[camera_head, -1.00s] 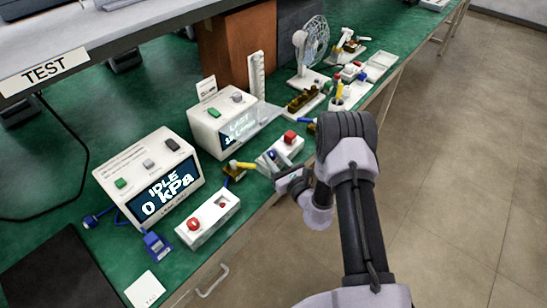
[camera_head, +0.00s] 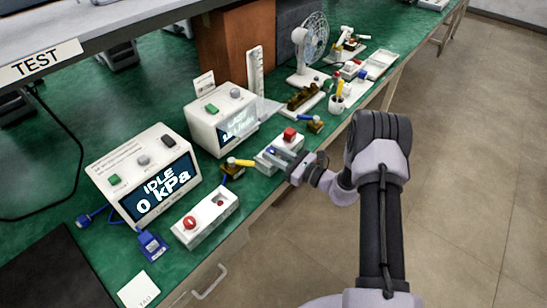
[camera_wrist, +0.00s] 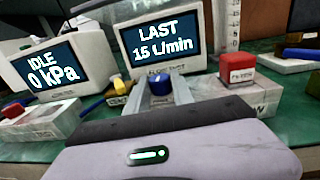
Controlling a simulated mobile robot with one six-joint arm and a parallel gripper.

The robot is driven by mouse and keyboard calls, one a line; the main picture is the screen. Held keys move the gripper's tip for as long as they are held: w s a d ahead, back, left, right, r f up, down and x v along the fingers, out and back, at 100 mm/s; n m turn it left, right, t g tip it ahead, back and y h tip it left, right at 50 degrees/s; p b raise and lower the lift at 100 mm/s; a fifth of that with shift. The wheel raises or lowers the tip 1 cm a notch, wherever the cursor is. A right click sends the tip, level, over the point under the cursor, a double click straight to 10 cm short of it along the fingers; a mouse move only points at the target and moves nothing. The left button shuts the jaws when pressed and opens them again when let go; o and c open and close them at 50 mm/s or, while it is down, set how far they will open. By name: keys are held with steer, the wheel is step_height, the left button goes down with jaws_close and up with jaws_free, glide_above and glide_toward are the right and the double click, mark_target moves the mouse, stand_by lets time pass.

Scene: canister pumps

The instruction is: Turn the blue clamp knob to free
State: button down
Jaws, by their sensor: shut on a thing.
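The blue clamp knob (camera_wrist: 160,84) sits at the middle of the wrist view, between the two grey fingers of my gripper (camera_wrist: 161,92). The fingers are shut on it, and they hide its sides and lower part. In the head view my gripper (camera_head: 275,156) reaches in from the right over the bench edge to the white fixture (camera_head: 265,166), where a bit of blue shows between the fingers. A red block (camera_wrist: 237,68) stands on the fixture just right of the knob; it also shows in the head view (camera_head: 290,134). The knob's exact angle is hard to tell.
A display unit reading LAST 15 L/min (camera_wrist: 163,45) stands close behind the knob. The IDLE 0 kPa unit (camera_head: 150,180) is to the left. A yellow-handled part (camera_head: 238,163) sits just left of the fixture. The floor right of the bench is clear.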

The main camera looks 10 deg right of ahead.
steer(key=shift+f+n+g+y+b, duration=0.1)
steer(key=shift+n+g+y+b, duration=0.4)
steer(key=shift+n+g+y, duration=0.15)
steer(key=shift+g, duration=0.35)
steer(key=c, duration=1.1)
jaws_free()
steer(key=shift+d, duration=0.1)
steer(key=p+v, duration=0.4)
steer(key=v, duration=1.3)
steer(key=shift+d+f, duration=0.1)
steer(key=shift+d, duration=0.05)
